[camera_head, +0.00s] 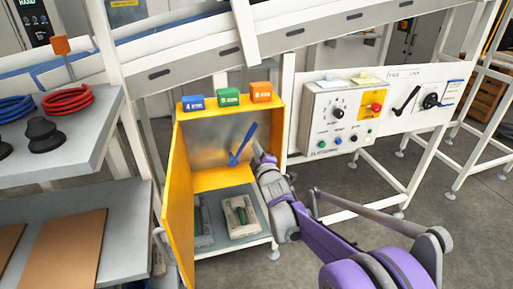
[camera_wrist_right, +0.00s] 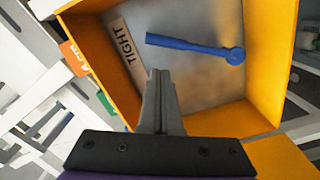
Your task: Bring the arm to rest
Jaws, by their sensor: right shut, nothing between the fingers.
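My right arm (camera_head: 325,240), purple and grey, reaches in from the lower right of the head view. Its gripper (camera_head: 258,150) is at the front of an open yellow cabinet (camera_head: 179,190). In the right wrist view the gripper (camera_wrist_right: 160,75) has its two fingers together, with nothing between them. A blue lever (camera_head: 243,144) with a round end is inside the cabinet. The lever also shows in the wrist view (camera_wrist_right: 190,45), beyond the fingertips and apart from them in the picture. A label reading "TIGHT" (camera_wrist_right: 123,45) is near its thin end. My left gripper is not in view.
Blue, green and orange blocks (camera_head: 229,98) line the cabinet top. A control panel (camera_head: 338,115) stands to the right. Shelves with hose coils (camera_head: 67,100) stand left. Open floor (camera_head: 440,215) lies right.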

